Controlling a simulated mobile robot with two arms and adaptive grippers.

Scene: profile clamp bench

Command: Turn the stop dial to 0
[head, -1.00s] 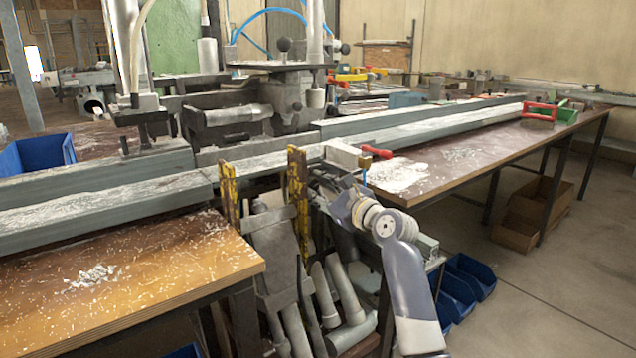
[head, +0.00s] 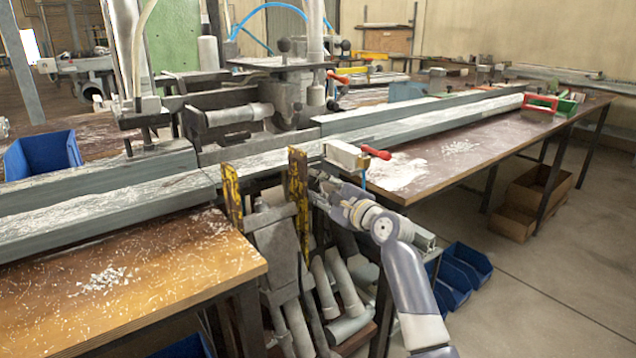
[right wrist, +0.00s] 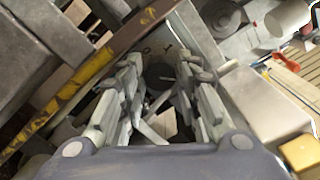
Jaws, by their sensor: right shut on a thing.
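The stop dial (right wrist: 159,74) is a dark round knob with a thin pale line on its face, in the middle of the right wrist view. It sits on a grey plate with small marks, apparently a 0 and a 1, beyond it. I cannot tell exactly which mark the line points to. My right gripper (right wrist: 163,80) has its fingers on both sides of the dial and is shut on it. In the head view the right gripper (head: 322,188) is at the front of the machine, beside the yellow-black posts, and the dial is hidden there. My left gripper is out of view.
A worn yellow post (head: 298,190) stands close left of the right gripper. A grey block (head: 343,153) with a red handle (head: 376,153) is just above it. Long grey profiles (head: 110,205) cross the bench. Blue bins (head: 465,268) stand low at the right.

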